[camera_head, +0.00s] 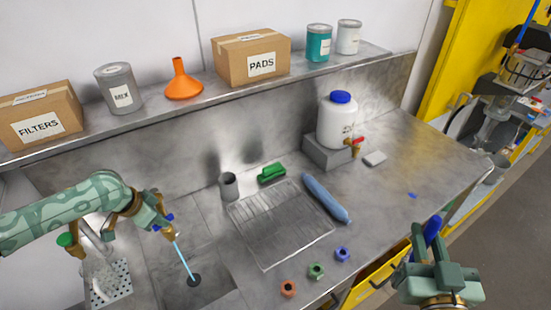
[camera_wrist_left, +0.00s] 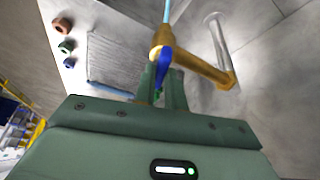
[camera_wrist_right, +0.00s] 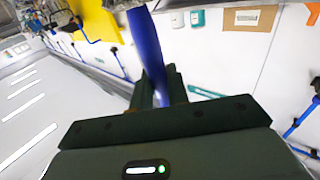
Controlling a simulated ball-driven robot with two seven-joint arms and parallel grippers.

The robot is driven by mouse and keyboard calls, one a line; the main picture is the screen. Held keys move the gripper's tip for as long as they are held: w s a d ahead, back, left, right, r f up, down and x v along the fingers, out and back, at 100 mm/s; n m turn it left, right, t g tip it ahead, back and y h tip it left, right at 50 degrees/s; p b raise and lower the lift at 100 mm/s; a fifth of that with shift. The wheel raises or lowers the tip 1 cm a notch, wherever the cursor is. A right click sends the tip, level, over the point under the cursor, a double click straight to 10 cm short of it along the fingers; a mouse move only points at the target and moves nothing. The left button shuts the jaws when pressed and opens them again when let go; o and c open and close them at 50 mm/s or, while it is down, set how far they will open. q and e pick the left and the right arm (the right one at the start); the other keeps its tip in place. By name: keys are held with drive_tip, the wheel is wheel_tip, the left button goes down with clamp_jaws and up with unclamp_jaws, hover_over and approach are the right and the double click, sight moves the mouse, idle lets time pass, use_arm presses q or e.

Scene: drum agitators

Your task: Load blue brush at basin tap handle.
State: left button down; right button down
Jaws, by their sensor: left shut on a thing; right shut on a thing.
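My left gripper (camera_head: 160,220) is at the brass basin tap (camera_wrist_left: 200,64) and is shut on its blue tap handle (camera_wrist_left: 164,66). A thin light-blue stream (camera_head: 183,254) runs from the tap down to the dark drain (camera_head: 194,280) in the basin. My right gripper (camera_head: 432,252) is in front of the counter at the lower right, shut on the blue brush (camera_head: 432,230). Its thick blue shaft (camera_wrist_right: 146,42) also shows in the right wrist view; no bristles can be made out.
A wire drying rack (camera_head: 275,230) lies on the steel counter, with a blue roll-shaped object (camera_head: 326,197) at its right. A grey cup (camera_head: 229,186) and green scrubber (camera_head: 271,173) stand behind. Coloured nuts (camera_head: 316,270) line the front edge. A white jug (camera_head: 338,122) stands further right.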

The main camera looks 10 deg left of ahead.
use_arm(q)
drive_tip(key=shift+r, duration=0.1)
drive_tip(key=c, duration=1.5)
unclamp_jaws()
drive_tip(key=shift+o, duration=0.2)
drive_tip(key=v, duration=1.2)
drive_tip(key=shift+b, duration=0.3)
